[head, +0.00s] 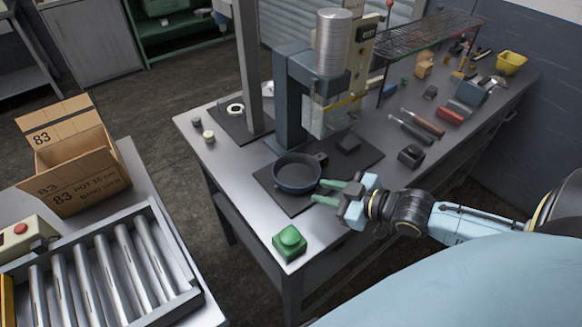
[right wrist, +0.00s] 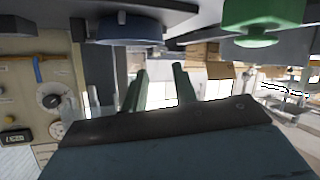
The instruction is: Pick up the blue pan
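The blue pan (head: 297,187) sits on a dark square plate (head: 270,187) at the front of the workbench, below the press-like machine. In the right wrist view the pan (right wrist: 130,28) appears at the top, beyond the fingers. My right gripper (head: 319,192) is just right of the pan, its two green fingers apart and pointing at the pan's side. The fingers look open and empty in the right wrist view (right wrist: 160,80). I cannot tell whether a fingertip touches the pan. My left gripper is not in view.
A green button box (head: 289,243) stands near the bench's front corner; it also shows in the right wrist view (right wrist: 262,18). The machine column (head: 290,100) rises behind the pan. Tools lie to the right. A cardboard box (head: 78,170) and roller conveyor (head: 100,265) are at left.

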